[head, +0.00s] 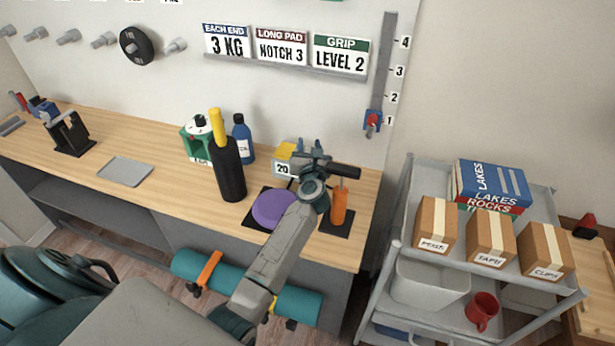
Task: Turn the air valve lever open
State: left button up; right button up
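I cannot make out for sure which part is the air valve lever. A small red lever (586,224) on a dark base sits on the wooden surface at the far right edge of the head view. Another small red and blue fitting (20,101) is at the far left end of the bench. My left gripper (316,153) is over the right end of the bench, in front of a grey box marked 20 (282,169). Its fingers are small and partly hidden, so its opening is unclear. My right gripper is out of view.
The wooden bench (160,195) holds a black cylinder (229,170), blue bottle (243,140), purple disc (270,208) and orange handle (339,207). A red-blue slider (372,122) sits near mark 1 on the wall rail. A grey cart (402,215) with boxes stands right.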

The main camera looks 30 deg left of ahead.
pick_arm(q)
jog(key=a+b+v, duration=0.1)
jog(key=v, duration=1.4)
jog(key=shift+s+r, duration=0.45)
jog(key=shift+s, duration=0.15)
jog(key=shift+c, duration=0.4)
jog(key=shift+a, duration=0.15)
jog(key=c, duration=0.3)
jog(key=shift+a+m+t, duration=0.3)
jog(key=shift+a+m, duration=0.05)
jog(key=shift+m, duration=0.25)
grip_shut()
jog(key=a+f+m+h, duration=0.2)
jog(key=a+m+h, duration=1.15)
jog(key=m, duration=1.15)
jog(key=d+p+x, duration=0.1)
jog(key=d+x, duration=0.1)
jog(key=x, duration=1)
jog(key=shift+s+f+p, duration=0.15)
jog(key=shift+p, duration=0.15)
